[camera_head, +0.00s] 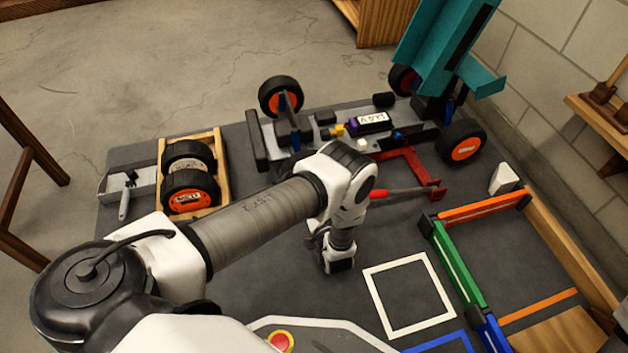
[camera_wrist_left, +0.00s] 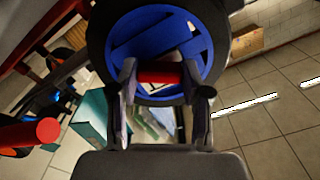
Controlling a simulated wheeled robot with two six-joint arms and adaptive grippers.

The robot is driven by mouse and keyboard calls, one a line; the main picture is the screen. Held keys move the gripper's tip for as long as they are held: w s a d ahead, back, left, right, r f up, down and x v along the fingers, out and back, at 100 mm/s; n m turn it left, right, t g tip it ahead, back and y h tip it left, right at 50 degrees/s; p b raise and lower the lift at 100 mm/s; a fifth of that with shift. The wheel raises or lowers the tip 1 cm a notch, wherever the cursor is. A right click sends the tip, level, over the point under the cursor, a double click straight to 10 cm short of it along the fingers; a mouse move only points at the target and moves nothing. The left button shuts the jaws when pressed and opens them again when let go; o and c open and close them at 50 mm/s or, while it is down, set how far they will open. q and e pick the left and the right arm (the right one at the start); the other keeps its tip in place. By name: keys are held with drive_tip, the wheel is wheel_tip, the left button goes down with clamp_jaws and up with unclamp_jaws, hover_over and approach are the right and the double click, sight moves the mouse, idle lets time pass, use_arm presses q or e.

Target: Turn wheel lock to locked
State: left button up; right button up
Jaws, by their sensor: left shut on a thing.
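In the left wrist view, a black tire (camera_wrist_left: 100,42) with a blue hub (camera_wrist_left: 160,25) fills the top middle. A red bar, which looks like the wheel lock (camera_wrist_left: 159,74), lies across the front of the hub, roughly level in the picture. My left gripper (camera_wrist_left: 160,76) is shut on this red bar, one finger at each end. In the head view, my left arm hides this wheel and most of the gripper. The racecar (camera_head: 340,128) stands on the dark table, with orange-hubbed wheels at its other corners. My right gripper is in neither view.
A red jack handle (camera_head: 400,191) sticks out beside my arm. A wooden crate (camera_head: 222,180) holds tires at left, beside a grey tray (camera_head: 143,183). A teal wing (camera_head: 440,50) stands at the car's right end. A white square outline (camera_head: 380,318) surrounds clear table.

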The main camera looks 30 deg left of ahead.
use_arm(q)
drive_tip(key=m+b, duration=0.1)
drive_tip(key=m, duration=1)
drive_tip(key=shift+m, duration=0.3)
idle(0.3)
drive_tip(key=o, duration=1.2)
drive_tip(key=shift+c, duration=0.2)
drive_tip(key=v, duration=1.2)
drive_tip(key=shift+w, duration=0.1)
